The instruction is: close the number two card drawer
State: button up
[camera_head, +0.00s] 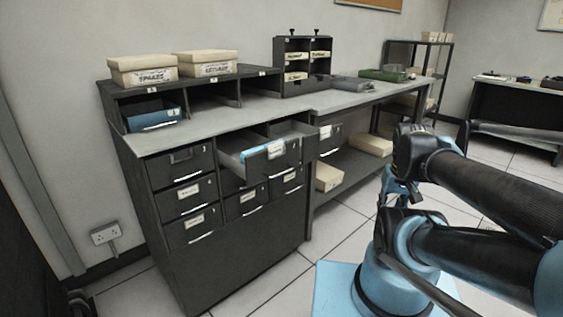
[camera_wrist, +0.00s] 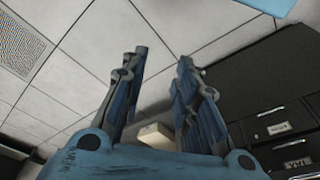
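A dark cabinet (camera_head: 235,260) holds several rows of labelled drawers; their numbers are too small to read. The top middle drawer (camera_head: 266,160) is pulled out, with blue and white cards (camera_head: 250,149) inside. The drawers left of and below it look shut. My gripper (camera_head: 392,187) is right of the cabinet and clear of the drawers, pointing down. In the wrist view its fingers (camera_wrist: 162,60) are apart with nothing between them, and drawer fronts (camera_wrist: 282,128) show at the right.
The worktop (camera_head: 205,127) bears cubbies with two label boxes (camera_head: 142,70) and a blue box (camera_head: 152,117). A side table (camera_head: 365,97) adjoins it, with pale boxes (camera_head: 371,144) on its lower shelf. The tiled floor before the cabinet (camera_head: 255,296) is free.

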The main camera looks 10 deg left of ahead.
aim_at(259, 167)
jog(key=z, duration=0.6)
jog(key=k, duration=1.05)
jog(key=u, duration=0.6)
